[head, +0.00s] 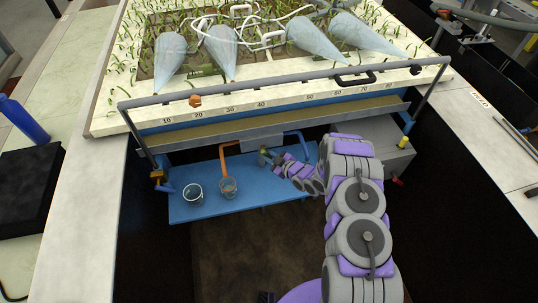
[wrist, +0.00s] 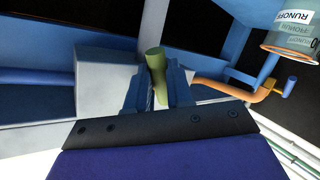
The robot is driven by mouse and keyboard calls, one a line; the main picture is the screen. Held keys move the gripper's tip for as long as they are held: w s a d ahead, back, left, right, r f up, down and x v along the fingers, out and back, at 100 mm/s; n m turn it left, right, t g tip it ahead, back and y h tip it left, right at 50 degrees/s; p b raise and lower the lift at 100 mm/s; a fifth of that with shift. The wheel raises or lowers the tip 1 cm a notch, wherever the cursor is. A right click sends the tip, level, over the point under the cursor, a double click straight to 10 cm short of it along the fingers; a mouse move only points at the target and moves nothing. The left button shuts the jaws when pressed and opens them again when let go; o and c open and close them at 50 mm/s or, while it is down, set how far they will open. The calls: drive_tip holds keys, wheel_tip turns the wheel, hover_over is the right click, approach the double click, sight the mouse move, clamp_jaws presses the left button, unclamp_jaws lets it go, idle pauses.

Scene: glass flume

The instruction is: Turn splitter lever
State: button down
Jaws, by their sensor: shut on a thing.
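The splitter lever is an olive-green handle (wrist: 154,60) that stands up between my two blue fingers in the wrist view. My gripper (wrist: 156,82) is shut on it, with the handle's top showing past the fingertips. The lever's lower end is hidden behind the fingers. In the head view my gripper (head: 267,157) is at the end of my arm, under the soil bed and beside a grey box (head: 262,144). The lever is too small there to make out clearly.
Two clear cups (head: 192,192) (head: 229,187) stand on a blue shelf (head: 250,204) left of my arm. An orange pipe (head: 223,157) comes down above one. A cup labelled RUNOFF (wrist: 293,38) is at upper right in the wrist view.

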drive_tip(key=shift+r+n+h, duration=0.15)
drive_tip(key=shift+n+h, duration=0.15)
drive_tip(key=shift+n, duration=0.1)
drive_tip(key=c, duration=1)
unclamp_jaws()
drive_tip(key=p+v, duration=0.2)
drive_tip(key=v, duration=1.5)
drive_tip(key=shift+d, duration=0.15)
